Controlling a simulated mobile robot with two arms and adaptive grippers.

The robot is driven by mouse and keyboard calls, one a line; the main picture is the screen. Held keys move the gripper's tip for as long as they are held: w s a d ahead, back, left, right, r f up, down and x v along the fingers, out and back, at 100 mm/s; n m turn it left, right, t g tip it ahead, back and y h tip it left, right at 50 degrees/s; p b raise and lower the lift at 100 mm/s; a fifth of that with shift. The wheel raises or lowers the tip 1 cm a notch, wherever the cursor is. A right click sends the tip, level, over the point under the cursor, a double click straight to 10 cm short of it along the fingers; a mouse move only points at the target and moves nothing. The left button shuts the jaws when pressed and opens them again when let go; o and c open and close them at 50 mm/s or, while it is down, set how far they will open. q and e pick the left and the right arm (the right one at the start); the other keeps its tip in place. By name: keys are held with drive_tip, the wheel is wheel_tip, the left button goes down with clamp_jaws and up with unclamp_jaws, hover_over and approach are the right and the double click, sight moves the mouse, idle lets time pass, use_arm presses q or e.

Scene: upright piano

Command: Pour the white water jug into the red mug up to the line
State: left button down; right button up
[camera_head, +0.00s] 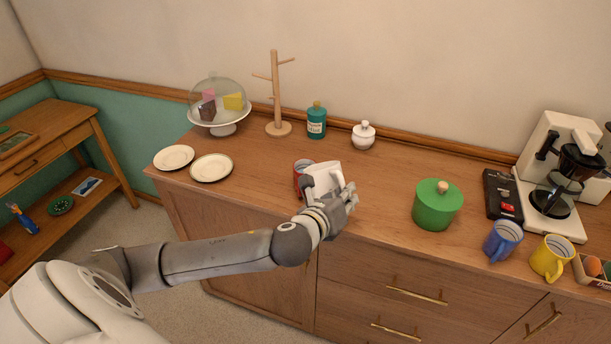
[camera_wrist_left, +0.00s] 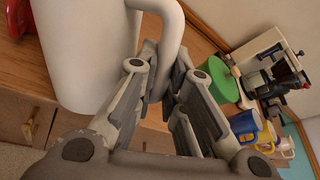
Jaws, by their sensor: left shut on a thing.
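The white water jug (camera_head: 323,177) is near the front edge of the wooden counter, in front of and partly over the red mug in the head view. My left gripper (camera_head: 343,200) is shut on the jug's handle, on its right side. In the left wrist view the jug (camera_wrist_left: 85,55) fills the upper left, with its handle (camera_wrist_left: 170,30) between the fingers. The red mug (camera_head: 298,172) shows only in part behind the jug's left side; its inside and line are hidden. I cannot tell whether jug and mug touch. My right gripper is not in view.
Two white plates (camera_head: 211,167) lie to the left. A cake dome (camera_head: 218,100), a wooden mug tree (camera_head: 277,105), a teal bottle (camera_head: 316,122) and a white sugar pot (camera_head: 363,135) stand behind. A green canister (camera_head: 437,206), blue mug (camera_head: 502,242), yellow mug (camera_head: 551,259) and coffee maker (camera_head: 555,165) are right.

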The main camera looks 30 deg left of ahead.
use_arm(q)
drive_tip(key=shift+s+d+f+m+b, duration=0.15)
drive_tip(key=shift+s+d+m+b, duration=0.1)
drive_tip(key=shift+d+m+b, duration=0.1)
drive_tip(key=s+d+f+m+t+y+b, duration=0.2)
drive_tip(key=d+f+m+t+b, duration=0.15)
drive_tip(key=f+b, duration=0.2)
drive_tip(key=shift+m, duration=0.3)
drive_tip(key=r+p, duration=0.4)
drive_tip(key=r, duration=0.1)
drive_tip(key=shift+w+a, duration=0.15)
drive_tip(key=shift+w, duration=0.05)
idle(0.3)
